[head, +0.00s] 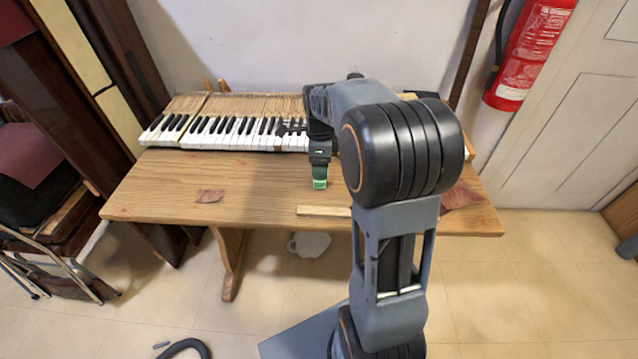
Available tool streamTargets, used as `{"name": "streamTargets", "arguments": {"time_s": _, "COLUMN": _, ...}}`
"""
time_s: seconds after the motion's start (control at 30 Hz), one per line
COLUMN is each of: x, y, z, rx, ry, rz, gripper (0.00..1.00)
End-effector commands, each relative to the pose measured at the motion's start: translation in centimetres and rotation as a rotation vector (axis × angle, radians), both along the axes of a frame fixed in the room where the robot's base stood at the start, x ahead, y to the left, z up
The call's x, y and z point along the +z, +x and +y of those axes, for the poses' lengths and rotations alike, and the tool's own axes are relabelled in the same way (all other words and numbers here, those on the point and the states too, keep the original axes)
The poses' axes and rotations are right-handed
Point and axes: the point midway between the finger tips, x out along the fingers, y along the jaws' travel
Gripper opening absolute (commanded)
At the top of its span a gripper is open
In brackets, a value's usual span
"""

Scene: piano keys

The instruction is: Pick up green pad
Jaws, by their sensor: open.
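The green pad (320,184) shows as a small bright green patch over the wooden table, right at the lower end of my gripper. My gripper (320,176) points down above the middle of the table, with its jaws open. Its fingers are small here and partly cover the pad. I cannot tell whether the fingers touch the pad or whether the pad lies between them.
The wooden table (150,192) carries a row of piano keys (230,130) along its back, partly hidden by my arm. A thin wooden strip (322,211) lies near the front edge. A reddish-brown patch (209,196) lies at left. The tabletop between is clear.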

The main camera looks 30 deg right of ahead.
Motion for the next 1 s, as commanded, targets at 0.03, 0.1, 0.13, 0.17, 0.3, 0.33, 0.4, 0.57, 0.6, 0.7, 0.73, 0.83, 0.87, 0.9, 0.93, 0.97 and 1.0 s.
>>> {"name": "streamTargets", "arguments": {"time_s": 0.03, "x": -0.5, "y": 0.0, "z": 0.0, "rx": 0.001, "ry": 0.0, "rz": 0.001, "gripper": 0.72}}
{"name": "streamTargets", "arguments": {"time_s": 0.1, "x": -0.7, "y": 0.0, "z": 0.0, "rx": 0.001, "ry": 0.0, "rz": -0.001, "gripper": 0.72}}
{"name": "streamTargets", "arguments": {"time_s": 0.13, "x": -0.8, "y": 0.0, "z": 0.0, "rx": 0.001, "ry": 0.0, "rz": -0.001, "gripper": 0.72}}
{"name": "streamTargets", "arguments": {"time_s": 0.17, "x": -0.9, "y": 0.0, "z": 0.0, "rx": 0.001, "ry": 0.0, "rz": -0.001, "gripper": 0.72}}
{"name": "streamTargets", "arguments": {"time_s": 0.3, "x": -2.4, "y": 0.0, "z": 0.1, "rx": 0.002, "ry": 0.001, "rz": 0.002, "gripper": 0.72}}
{"name": "streamTargets", "arguments": {"time_s": 0.33, "x": -2.9, "y": 0.0, "z": 0.1, "rx": 0.002, "ry": 0.001, "rz": 0.003, "gripper": 0.72}}
{"name": "streamTargets", "arguments": {"time_s": 0.4, "x": -3.9, "y": 0.1, "z": 0.2, "rx": 0.002, "ry": 0.0, "rz": 0.002, "gripper": 0.72}}
{"name": "streamTargets", "arguments": {"time_s": 0.57, "x": -5.6, "y": 0.1, "z": 0.2, "rx": 0.002, "ry": 0.0, "rz": 0.001, "gripper": 0.72}}
{"name": "streamTargets", "arguments": {"time_s": 0.6, "x": -5.8, "y": 0.1, "z": 0.2, "rx": 0.002, "ry": 0.0, "rz": 0.001, "gripper": 0.72}}
{"name": "streamTargets", "arguments": {"time_s": 0.7, "x": -6.1, "y": 0.1, "z": 0.2, "rx": 0.002, "ry": 0.0, "rz": -0.001, "gripper": 0.72}}
{"name": "streamTargets", "arguments": {"time_s": 0.73, "x": -6.1, "y": 0.1, "z": 0.2, "rx": 0.002, "ry": 0.0, "rz": -0.001, "gripper": 0.72}}
{"name": "streamTargets", "arguments": {"time_s": 0.83, "x": -6.1, "y": 0.1, "z": 0.2, "rx": 0.002, "ry": 0.0, "rz": -0.001, "gripper": 0.72}}
{"name": "streamTargets", "arguments": {"time_s": 0.87, "x": -6.1, "y": 0.1, "z": 0.2, "rx": 0.002, "ry": 0.0, "rz": -0.001, "gripper": 0.72}}
{"name": "streamTargets", "arguments": {"time_s": 0.9, "x": -6.1, "y": 0.1, "z": 0.2, "rx": 0.002, "ry": 0.0, "rz": -0.001, "gripper": 0.72}}
{"name": "streamTargets", "arguments": {"time_s": 0.93, "x": -6.1, "y": 0.1, "z": 0.2, "rx": 0.002, "ry": 0.0, "rz": -0.001, "gripper": 0.7}}
{"name": "streamTargets", "arguments": {"time_s": 0.97, "x": -6.1, "y": 0.1, "z": 0.2, "rx": 0.002, "ry": 0.0, "rz": -0.001, "gripper": 0.68}}
{"name": "streamTargets", "arguments": {"time_s": 1.0, "x": -6.1, "y": 0.1, "z": 0.2, "rx": 0.002, "ry": 0.0, "rz": -0.001, "gripper": 0.64}}
